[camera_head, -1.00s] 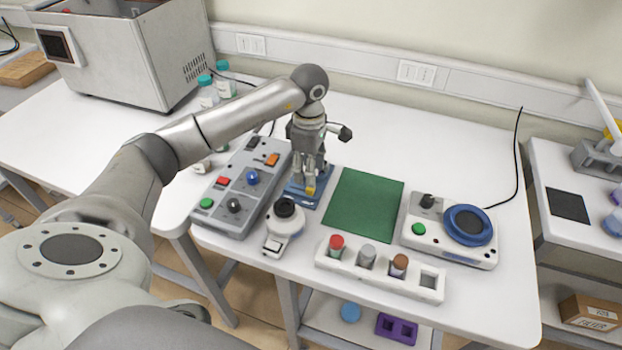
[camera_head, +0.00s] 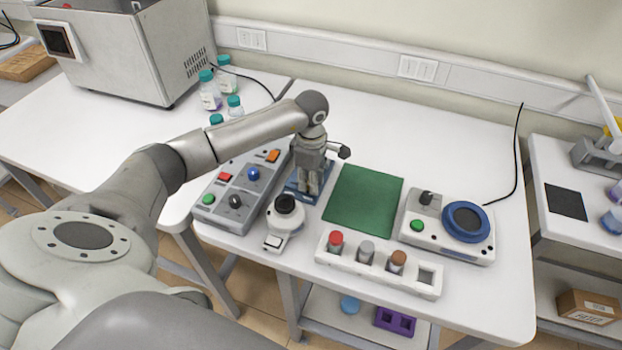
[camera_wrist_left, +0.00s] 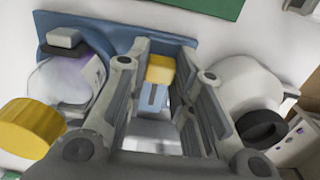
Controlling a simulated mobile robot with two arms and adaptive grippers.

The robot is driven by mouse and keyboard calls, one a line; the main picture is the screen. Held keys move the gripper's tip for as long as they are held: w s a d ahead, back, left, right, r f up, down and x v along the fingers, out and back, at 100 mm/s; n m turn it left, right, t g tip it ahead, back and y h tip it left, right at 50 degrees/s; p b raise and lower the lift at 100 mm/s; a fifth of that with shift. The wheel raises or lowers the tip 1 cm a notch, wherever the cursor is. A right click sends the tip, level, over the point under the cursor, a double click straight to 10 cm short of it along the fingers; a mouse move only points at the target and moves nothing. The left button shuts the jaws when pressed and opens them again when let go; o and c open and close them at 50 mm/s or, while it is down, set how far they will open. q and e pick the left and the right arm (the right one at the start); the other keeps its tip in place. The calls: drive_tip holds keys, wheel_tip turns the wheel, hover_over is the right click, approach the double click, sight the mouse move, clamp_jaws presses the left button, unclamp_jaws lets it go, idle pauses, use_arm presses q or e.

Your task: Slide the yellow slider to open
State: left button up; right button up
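The yellow slider (camera_wrist_left: 160,69) shows in the left wrist view on a light blue part with a dark slot, in front of a blue base (camera_wrist_left: 120,32). My left gripper (camera_wrist_left: 168,85) has its fingers apart on either side of the slider; a gap shows at the right finger, and contact is not clear. In the head view my left gripper (camera_head: 311,190) points down over the blue base (camera_head: 298,197), and its fingers hide the slider. My right gripper is not in view.
A grey button panel (camera_head: 219,212) stands left of the gripper, and a white device with a black knob (camera_head: 283,226) stands in front. A green mat (camera_head: 365,198) lies right. A white vial rack (camera_head: 378,276) stands near the front edge. The table behind is clear.

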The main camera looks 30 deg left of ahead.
sight(292, 183)
use_arm(q)
clamp_jaws()
drive_tip(key=shift+a, duration=0.15)
drive_tip(key=a+b, duration=0.1)
drive_tip(key=a, duration=0.1)
drive_tip(key=s+a+b, duration=0.1)
drive_tip(key=a+b, duration=0.1)
drive_tip(key=shift+a+f, duration=0.1)
drive_tip(key=shift+a, duration=0.3)
drive_tip(key=o, duration=0.8)
unclamp_jaws()
drive_tip(key=shift+s+a, duration=0.1)
